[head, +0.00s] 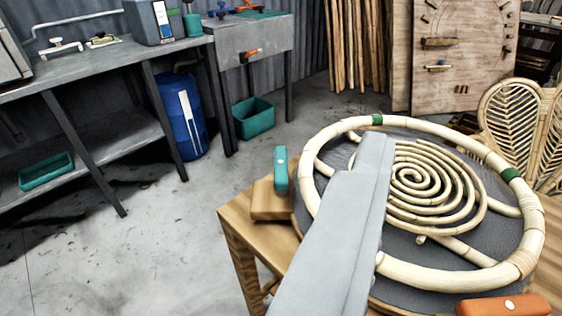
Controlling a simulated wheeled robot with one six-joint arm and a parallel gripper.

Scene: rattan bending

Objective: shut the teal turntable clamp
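The teal turntable clamp (281,170) has a pale dot on its handle. Its handle stands upright at the left edge of the dark grey turntable (325,150), beside a wooden block (271,203). The frame does not show clearly how it joins the block or whether it bears on the turntable. A large rattan ring (437,272) and a rattan spiral (412,178) lie on the turntable. My grey gripper (374,143) reaches up from the bottom over the ring, to the right of the clamp and apart from it in the picture. Its separate fingers cannot be made out. It hides part of the ring and turntable.
An orange clamp handle (503,306) is at the turntable's front right edge. The turntable stands on a wooden table (236,220). A rattan chair back (515,115) is at the right. A grey workbench (95,65) runs along the left. The floor (150,235) between is clear.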

